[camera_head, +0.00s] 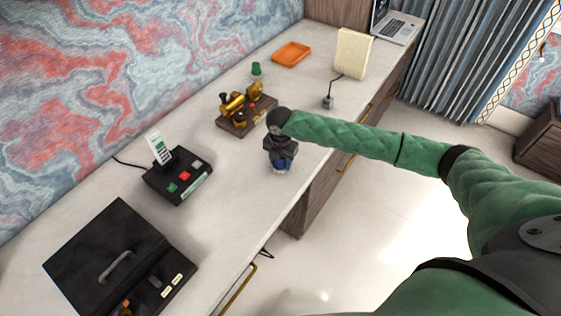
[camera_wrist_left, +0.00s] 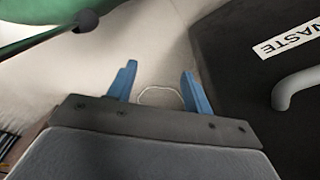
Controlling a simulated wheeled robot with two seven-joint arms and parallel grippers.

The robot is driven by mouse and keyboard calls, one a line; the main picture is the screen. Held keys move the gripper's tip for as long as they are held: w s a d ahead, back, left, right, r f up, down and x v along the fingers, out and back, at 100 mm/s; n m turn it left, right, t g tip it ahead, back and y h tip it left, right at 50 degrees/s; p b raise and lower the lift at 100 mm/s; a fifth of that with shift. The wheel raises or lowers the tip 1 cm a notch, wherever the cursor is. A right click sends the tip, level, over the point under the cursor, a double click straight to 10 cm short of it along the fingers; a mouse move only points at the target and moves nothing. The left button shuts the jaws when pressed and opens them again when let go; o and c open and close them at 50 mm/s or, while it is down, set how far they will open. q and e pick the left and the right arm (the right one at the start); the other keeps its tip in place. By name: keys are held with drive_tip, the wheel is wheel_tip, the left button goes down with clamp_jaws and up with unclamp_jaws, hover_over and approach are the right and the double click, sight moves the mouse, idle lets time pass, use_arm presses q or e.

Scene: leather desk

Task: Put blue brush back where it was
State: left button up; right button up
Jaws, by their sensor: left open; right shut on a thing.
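My right gripper (camera_head: 281,161) is low over the white desk, near its front edge, beside the brass machine. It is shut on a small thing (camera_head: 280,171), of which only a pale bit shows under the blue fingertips. I cannot make out its shape or whether it is the blue brush. No other blue brush shows clearly. My left gripper (camera_wrist_left: 157,85) shows only in the left wrist view, open with nothing between its blue fingers. A thin pale loop (camera_wrist_left: 160,89) shows on the light surface beyond them.
A black box with a handle (camera_head: 110,258) stands at the front left; its "WASTE" lid (camera_wrist_left: 245,75) is right of my left gripper. A black device with buttons (camera_head: 178,176), the brass machine (camera_head: 240,110), a green cup (camera_head: 256,69) and an orange tray (camera_head: 291,53) stand farther back.

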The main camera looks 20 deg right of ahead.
drive_tip(key=o, duration=1)
drive_tip(key=shift+f, duration=0.1)
drive_tip(key=shift+o, duration=0.2)
drive_tip(key=shift+r, duration=0.3)
wheel_tip(320, 180, up, 2)
drive_tip(key=shift+r+p, duration=0.15)
drive_tip(key=shift+p, duration=1.05)
wheel_tip(320, 180, up, 8)
drive_tip(key=p, duration=0.6)
drive_tip(key=shift+r+p, duration=0.1)
drive_tip(key=shift+p, duration=0.3)
use_arm(q)
drive_tip(key=s+a+f, duration=0.2)
drive_tip(key=s, duration=0.7)
drive_tip(key=s+a+f+g, duration=0.1)
drive_tip(key=s+a, duration=0.2)
drive_tip(key=s, duration=0.6)
drive_tip(key=shift+s+f+p, duration=0.4)
drive_tip(key=shift+p, duration=0.05)
use_arm(e)
drive_tip(key=shift+r, duration=0.55)
